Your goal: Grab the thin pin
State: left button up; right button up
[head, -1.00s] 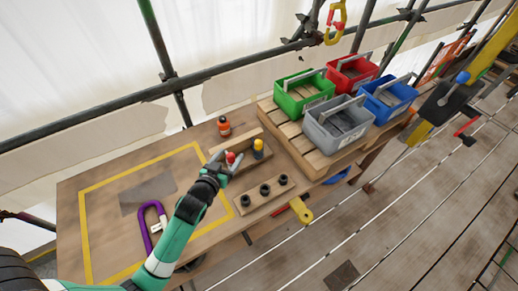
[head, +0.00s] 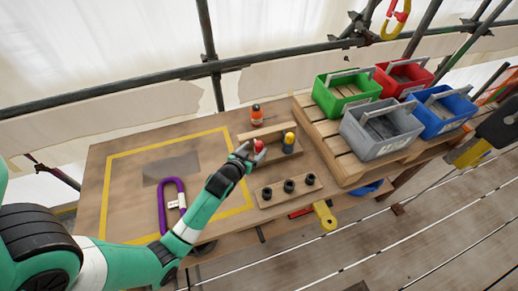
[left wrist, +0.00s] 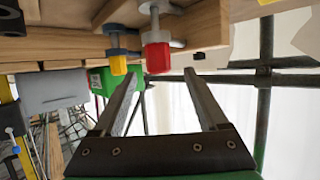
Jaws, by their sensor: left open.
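A red-topped pin (head: 259,146) and a yellow-topped pin (head: 289,138) with a blue-grey collar stand side by side at a wooden rack (head: 272,133) on the bench. My left gripper (head: 251,153) is open and empty, its fingers close beside the red-topped pin. In the left wrist view, the red-topped pin (left wrist: 157,50) with a white collar lies between and just beyond the fingertips (left wrist: 157,74). The yellow-topped pin (left wrist: 119,62) is next to it, near the left-hand finger. I cannot tell which pin is the thin one.
A wooden block with several dark sockets (head: 266,193) lies in front of the rack. An orange bottle (head: 257,115) stands behind it. A purple shackle (head: 163,205) lies left. Green (head: 346,91), red, grey and blue bins stand on a pallet at right. The yellow-taped area is mostly clear.

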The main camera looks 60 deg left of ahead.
aim_at(258, 146)
pick_arm(q)
jog(key=b+x, duration=0.1)
jog(key=x, duration=0.3)
jog(key=shift+w+a+f, duration=0.1)
jog(key=shift+w+a, duration=0.1)
jog(key=shift+w, duration=0.1)
grip_shut()
